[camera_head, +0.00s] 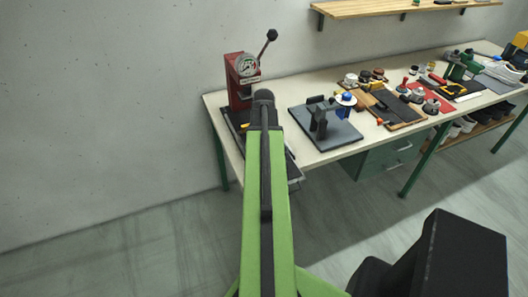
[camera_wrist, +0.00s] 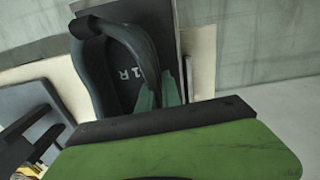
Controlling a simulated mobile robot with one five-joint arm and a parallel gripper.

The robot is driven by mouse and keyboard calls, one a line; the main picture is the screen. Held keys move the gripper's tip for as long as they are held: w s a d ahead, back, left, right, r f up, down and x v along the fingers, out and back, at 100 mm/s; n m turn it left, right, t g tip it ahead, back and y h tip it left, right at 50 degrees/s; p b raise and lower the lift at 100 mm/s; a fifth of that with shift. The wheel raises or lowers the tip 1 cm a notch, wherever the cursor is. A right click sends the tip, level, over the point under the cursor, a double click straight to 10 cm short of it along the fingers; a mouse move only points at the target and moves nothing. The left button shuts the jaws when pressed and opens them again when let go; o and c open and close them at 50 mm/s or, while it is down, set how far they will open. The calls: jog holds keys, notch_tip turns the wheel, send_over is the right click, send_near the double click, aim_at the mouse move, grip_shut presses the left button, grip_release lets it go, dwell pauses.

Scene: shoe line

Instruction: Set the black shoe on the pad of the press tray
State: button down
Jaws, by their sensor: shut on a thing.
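In the wrist view the black shoe (camera_wrist: 94,68) is seen from above, with its open collar towards me and a pale mark that looks like "1 R" inside. The fingers of my gripper (camera_wrist: 160,94) are greenish and shut on the shoe's side wall. A dark flat tray (camera_wrist: 160,18) shows under and beyond the shoe; I cannot tell whether the shoe touches it or its pad. In the head view the red press (camera_head: 236,78) stands at the left end of the bench, with part of its dark tray (camera_head: 234,117) showing. My arm hides the gripper and the shoe there.
A dark plate with a black stand and a blue knob (camera_head: 321,120) sits right of the press; the plate's edge also shows in the wrist view (camera_wrist: 28,105). Tools and small parts crowd the bench (camera_head: 290,89) further right. A wooden shelf (camera_head: 370,8) hangs above.

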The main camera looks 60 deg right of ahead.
jog(key=shift+f, duration=0.35)
jog(key=c, duration=1.5)
grip_release()
jog(key=shift+r, duration=0.1)
jog(key=shift+o, duration=0.2)
notch_tip(320, 180, up, 17)
jog(key=p, duration=1.7)
jog(key=shift+r, duration=0.2)
